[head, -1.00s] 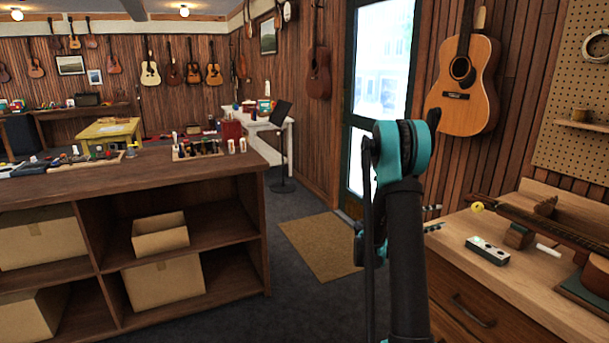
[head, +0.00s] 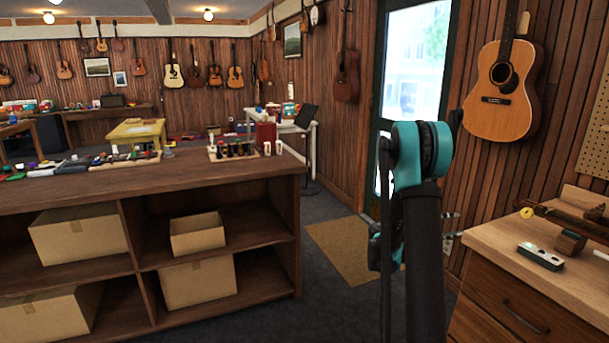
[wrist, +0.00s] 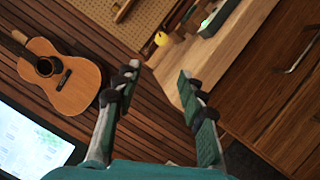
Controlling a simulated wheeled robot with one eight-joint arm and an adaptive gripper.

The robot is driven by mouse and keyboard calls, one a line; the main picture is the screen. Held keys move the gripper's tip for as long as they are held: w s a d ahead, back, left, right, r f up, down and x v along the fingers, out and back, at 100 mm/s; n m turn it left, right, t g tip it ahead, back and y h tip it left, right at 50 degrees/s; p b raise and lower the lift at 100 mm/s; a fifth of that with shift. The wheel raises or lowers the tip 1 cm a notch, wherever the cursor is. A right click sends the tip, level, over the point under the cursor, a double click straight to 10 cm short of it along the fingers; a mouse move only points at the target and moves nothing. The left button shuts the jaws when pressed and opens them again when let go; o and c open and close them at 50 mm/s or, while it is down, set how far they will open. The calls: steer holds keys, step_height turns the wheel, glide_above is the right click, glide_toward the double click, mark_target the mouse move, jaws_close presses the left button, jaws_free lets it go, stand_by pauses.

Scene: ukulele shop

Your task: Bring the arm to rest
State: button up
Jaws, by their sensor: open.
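My gripper shows in the wrist view (wrist: 160,88) with its two fingers spread apart and nothing between them. In the head view my arm rises in front of the door and mat, bent at a teal joint. There the gripper (head: 448,232) is mostly hidden behind the arm, with grey finger parts showing to its right, near the left end of the wooden workbench (head: 480,238). In the wrist view the picture is tilted, and the bench top (wrist: 235,40) lies beyond the fingers. I see no contact with the bench.
A wooden counter (head: 150,185) with cardboard boxes (head: 80,235) stands at the left. A grey-white device (head: 540,257) lies on the workbench. A guitar (head: 503,90) hangs on the wall behind it. Open carpet and a tan mat (head: 340,250) lie between counter and bench.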

steer(key=s+a+f+m+t+y, duration=0.1)
steer(key=s+a+f+m+y, duration=0.1)
steer(key=s+a+f+y, duration=0.2)
steer(key=s+a+f+m+t+y, duration=0.1)
steer(key=s+a+f+y, duration=0.3)
steer(key=s+a+y, duration=0.5)
steer(key=s+a+f+m+t+y, duration=0.1)
steer(key=s+a+f+y, duration=0.4)
steer(key=s+a, duration=0.8)
steer(key=a+m+y, duration=0.1)
steer(key=a, duration=0.2)
steer(key=shift+a+m, duration=0.3)
